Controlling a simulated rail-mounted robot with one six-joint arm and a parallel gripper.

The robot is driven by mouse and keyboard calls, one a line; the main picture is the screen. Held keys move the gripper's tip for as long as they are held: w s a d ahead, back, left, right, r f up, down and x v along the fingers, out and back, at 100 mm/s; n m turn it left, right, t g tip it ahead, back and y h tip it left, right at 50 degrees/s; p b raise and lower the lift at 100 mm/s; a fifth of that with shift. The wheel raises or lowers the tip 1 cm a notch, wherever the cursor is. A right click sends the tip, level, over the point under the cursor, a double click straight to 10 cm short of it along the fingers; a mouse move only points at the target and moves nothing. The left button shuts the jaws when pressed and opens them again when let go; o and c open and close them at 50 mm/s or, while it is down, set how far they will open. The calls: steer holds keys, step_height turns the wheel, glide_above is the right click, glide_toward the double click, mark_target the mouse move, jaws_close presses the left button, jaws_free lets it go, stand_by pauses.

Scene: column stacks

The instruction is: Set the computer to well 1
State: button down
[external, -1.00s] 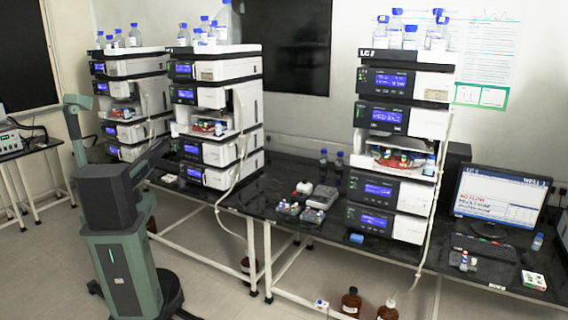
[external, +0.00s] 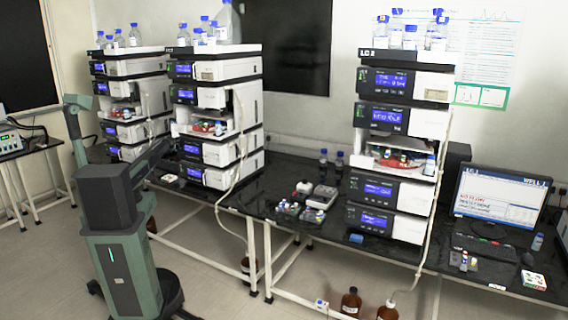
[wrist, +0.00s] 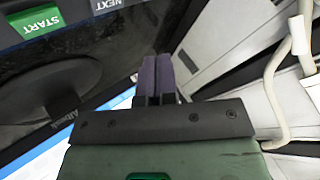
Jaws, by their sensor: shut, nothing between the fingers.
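The computer monitor (external: 500,195) stands at the right end of the bench in the external view. Its screen has a header that seems to include "LC" and "WELL", but the number is too blurred to read surely. A dark keyboard or key panel (external: 490,247) lies in front of it. In the wrist view, a green START key (wrist: 37,22) and a grey NEXT key (wrist: 108,5) show upside down at the top left. My gripper (wrist: 157,70) is shut and empty, below and right of these keys. I cannot make out my gripper in the external view.
The right column stack (external: 400,145) stands left of the monitor, with a pale tube (external: 436,190) down its side. Small vials (external: 464,261) and a coloured box (external: 534,280) sit near the bench's front edge. Bottles (external: 350,302) stand on the floor.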

step_height(320, 180, up, 4)
steer(key=p, duration=0.4)
glide_above(168, 161)
steer(key=w, duration=0.1)
steer(key=f+b, duration=0.9)
steer(key=shift+w+d, duration=0.2)
steer(key=shift+d, duration=0.05)
steer(key=shift+f, duration=0.15)
stand_by(1.4)
steer(key=shift+f+b, duration=0.3)
steer(key=shift+b, duration=0.1)
steer(key=shift+f+b, duration=0.4)
stand_by(0.4)
steer(key=shift+r+p, duration=0.85)
